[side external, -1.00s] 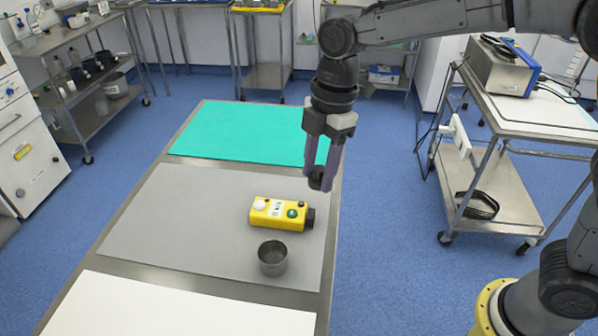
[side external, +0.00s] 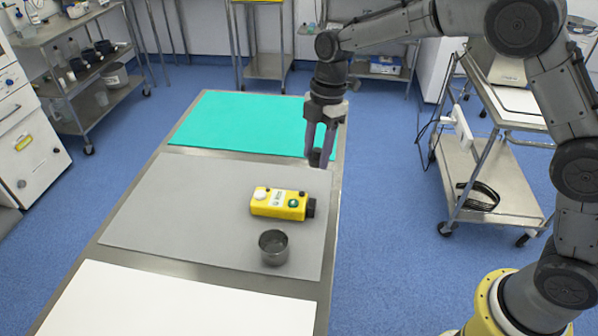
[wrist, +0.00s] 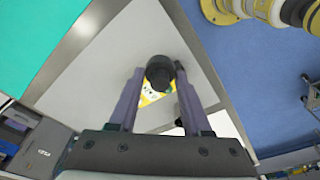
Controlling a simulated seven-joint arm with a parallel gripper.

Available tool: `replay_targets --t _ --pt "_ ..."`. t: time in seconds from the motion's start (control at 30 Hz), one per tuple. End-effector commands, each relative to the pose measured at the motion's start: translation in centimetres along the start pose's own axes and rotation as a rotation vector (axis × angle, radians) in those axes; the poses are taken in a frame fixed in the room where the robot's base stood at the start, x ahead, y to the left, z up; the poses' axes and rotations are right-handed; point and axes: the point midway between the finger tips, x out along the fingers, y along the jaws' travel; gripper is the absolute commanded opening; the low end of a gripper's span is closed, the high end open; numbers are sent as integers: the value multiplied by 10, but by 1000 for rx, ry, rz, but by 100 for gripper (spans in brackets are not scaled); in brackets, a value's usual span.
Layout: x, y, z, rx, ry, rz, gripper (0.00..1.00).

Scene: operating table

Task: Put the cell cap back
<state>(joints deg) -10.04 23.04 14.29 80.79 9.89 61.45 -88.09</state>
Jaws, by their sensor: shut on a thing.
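My gripper (side external: 319,160) is shut on a round black cap (wrist: 160,72), held between its fingertips in the wrist view. In the side view the cap (side external: 316,157) hangs in the air near the right edge of the table, above and behind the yellow device. The yellow device (side external: 270,206) lies on the grey mat, with a white knob, a green button and a black piece (side external: 310,208) at its right end. In the wrist view the device (wrist: 150,97) is partly hidden behind the cap and fingers. The cap and device are apart.
A grey metal cup (side external: 273,250) stands on the grey mat (side external: 180,210) in front of the device. A teal mat (side external: 240,120) lies at the back and a white one (side external: 180,310) in front. The grey mat's left side is clear. A cart (side external: 500,185) stands at right.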

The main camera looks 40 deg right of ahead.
Motion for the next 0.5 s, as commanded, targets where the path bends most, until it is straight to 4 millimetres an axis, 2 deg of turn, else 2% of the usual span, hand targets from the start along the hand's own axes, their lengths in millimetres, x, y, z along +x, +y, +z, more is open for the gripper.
replay_targets --t 0.1,0.2,0.5 --pt "25 18 0 0 -1 -6 0" --pt "39 31 0 0 0 -3 0" --pt "58 46 0 -1 0 -1 0"
